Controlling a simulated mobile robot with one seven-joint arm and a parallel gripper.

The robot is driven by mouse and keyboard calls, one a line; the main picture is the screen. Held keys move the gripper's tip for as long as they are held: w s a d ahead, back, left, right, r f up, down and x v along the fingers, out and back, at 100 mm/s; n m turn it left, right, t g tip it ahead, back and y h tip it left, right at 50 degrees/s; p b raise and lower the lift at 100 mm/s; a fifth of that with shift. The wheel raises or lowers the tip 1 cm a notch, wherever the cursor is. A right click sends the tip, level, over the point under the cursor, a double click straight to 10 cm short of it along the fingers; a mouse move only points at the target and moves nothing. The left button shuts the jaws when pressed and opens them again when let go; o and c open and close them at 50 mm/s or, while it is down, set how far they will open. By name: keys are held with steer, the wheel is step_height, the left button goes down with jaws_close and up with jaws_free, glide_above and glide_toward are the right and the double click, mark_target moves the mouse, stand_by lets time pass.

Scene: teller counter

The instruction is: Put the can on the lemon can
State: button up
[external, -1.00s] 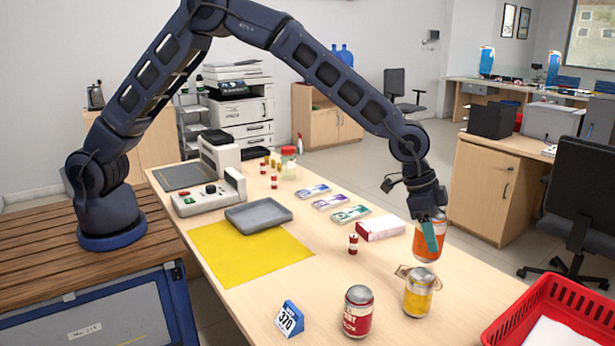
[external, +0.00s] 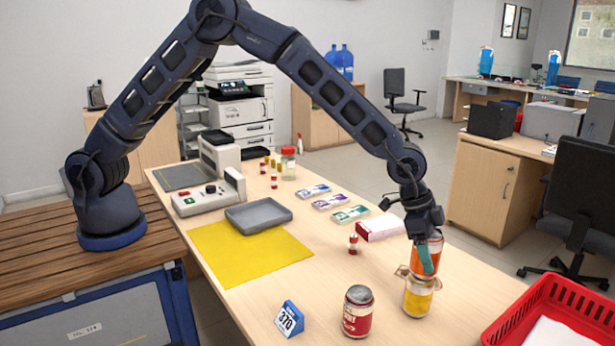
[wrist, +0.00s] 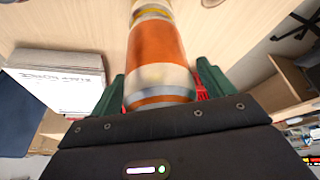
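My gripper (external: 425,257) is shut on an orange can (external: 432,250), which it holds upright. The orange can is directly above the yellow lemon can (external: 417,298), which stands on the counter. The orange can's bottom is at the lemon can's top; I cannot tell for sure whether they touch. In the wrist view the orange can (wrist: 158,55) sits between the two green fingers (wrist: 162,95), with a bit of yellow (wrist: 150,14) beyond its far end.
A red-labelled can (external: 357,312) stands left of the lemon can, near the number sign (external: 289,319). A red basket (external: 560,300) is at the right. A white-and-red box (external: 380,228) and a small red bottle (external: 353,244) are behind. The yellow mat (external: 240,260) lies left.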

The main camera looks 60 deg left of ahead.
steer(key=v, duration=1.2)
steer(key=shift+r, duration=0.2)
steer(key=s+a+r+n+t+y, duration=0.1)
steer(key=a+r, duration=0.4)
steer(key=a, duration=0.4)
steer(key=a+r+n, duration=0.2)
steer(key=a+r, duration=0.3)
steer(key=a, duration=0.4)
steer(key=s+a+r+n+t+y, duration=0.1)
steer(key=a+r, duration=0.5)
steer(key=a, duration=0.3)
steer(key=s+a+r+n, duration=0.2)
steer(key=s+a, duration=0.3)
steer(key=a, duration=0.4)
steer(key=s+a+r+n, duration=0.1)
steer(key=s+a+r, duration=0.3)
steer(key=a, duration=0.6)
steer(key=s+a+f+n+y, duration=0.1)
steer(key=s+a+f+n, duration=0.1)
steer(key=s+a, duration=0.6)
steer(key=s+a+f+n+y, duration=0.1)
steer(key=s+a+f+n, duration=0.1)
steer(key=s+a, duration=0.5)
steer(key=s+n, duration=0.1)
steer(key=s, duration=0.5)
steer(key=shift+s+a+f+n+t, duration=0.25)
steer(key=shift+a+f+n+t, duration=0.05)
steer(key=shift+a+f, duration=0.1)
